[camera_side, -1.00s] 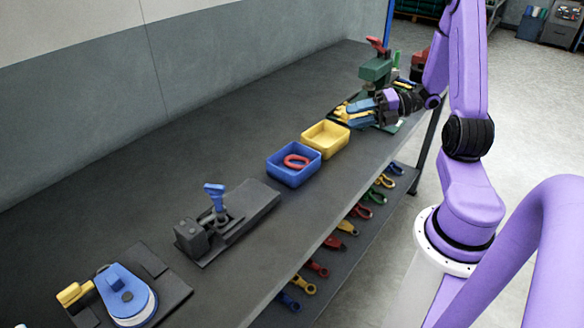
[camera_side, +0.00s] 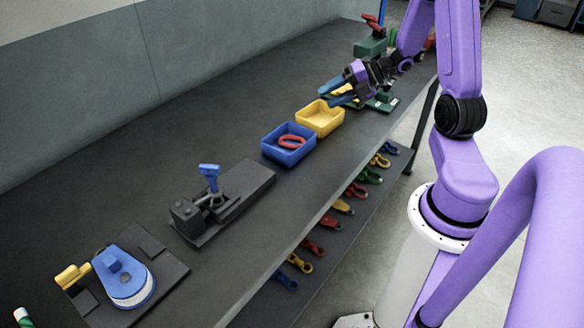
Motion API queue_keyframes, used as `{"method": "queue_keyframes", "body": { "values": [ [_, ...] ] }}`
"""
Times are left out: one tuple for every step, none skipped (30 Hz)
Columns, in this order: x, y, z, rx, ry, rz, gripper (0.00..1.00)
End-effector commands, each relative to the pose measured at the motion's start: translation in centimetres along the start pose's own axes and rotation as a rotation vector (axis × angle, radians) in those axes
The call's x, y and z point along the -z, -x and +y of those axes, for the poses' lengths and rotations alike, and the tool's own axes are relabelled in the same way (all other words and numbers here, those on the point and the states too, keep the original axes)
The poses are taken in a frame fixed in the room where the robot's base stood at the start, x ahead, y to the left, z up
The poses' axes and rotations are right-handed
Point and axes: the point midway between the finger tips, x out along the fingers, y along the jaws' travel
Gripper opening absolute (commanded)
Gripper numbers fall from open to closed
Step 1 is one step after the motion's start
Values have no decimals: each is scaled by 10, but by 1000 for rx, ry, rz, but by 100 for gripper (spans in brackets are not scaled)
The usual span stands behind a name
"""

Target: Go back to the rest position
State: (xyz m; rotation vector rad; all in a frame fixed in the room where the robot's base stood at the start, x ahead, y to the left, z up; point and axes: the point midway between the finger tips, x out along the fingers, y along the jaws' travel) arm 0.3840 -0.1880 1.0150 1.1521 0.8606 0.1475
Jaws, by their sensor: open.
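My gripper (camera_side: 338,92) is at the far part of the dark workbench (camera_side: 180,130), just beyond and above the yellow tray (camera_side: 320,118). The yellow tray looks empty. The blue tray (camera_side: 288,147) stands against its near side and holds a red ring-shaped piece (camera_side: 293,141).
A green fixture with a red handle (camera_side: 370,45) stands behind my gripper. A black fixture with a blue lever (camera_side: 209,178) and a blue round device (camera_side: 124,277) stand nearer. Several coloured shackles (camera_side: 343,207) hang or lie below the bench edge. The bench's wall side is clear.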

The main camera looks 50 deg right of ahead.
Motion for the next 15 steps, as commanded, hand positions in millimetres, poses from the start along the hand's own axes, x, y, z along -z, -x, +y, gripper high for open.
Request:
{"method": "queue_keyframes", "body": {
  "values": [
    [1,-13,10,45,-15,-10,45],
    [0,-20,14,73,-34,-23,45],
    [1,-29,20,108,-61,-42,45],
    [2,-34,25,133,-81,-57,45],
    [3,-40,29,155,-104,-73,45],
    [5,-47,36,183,-134,-95,45],
    [8,-51,41,202,-157,-113,45],
    [10,-56,46,220,-182,-129,45],
    [15,-61,53,242,-218,-152,45],
    [20,-64,59,257,-245,-169,45],
    [25,-68,64,272,-274,-185,45],
    [32,-71,70,290,-314,-207,45],
    [38,-73,75,302,-344,-222,45],
    [44,-75,80,315,-375,-237,45],
    [54,-77,85,330,-420,-256,45]
  ]
}}
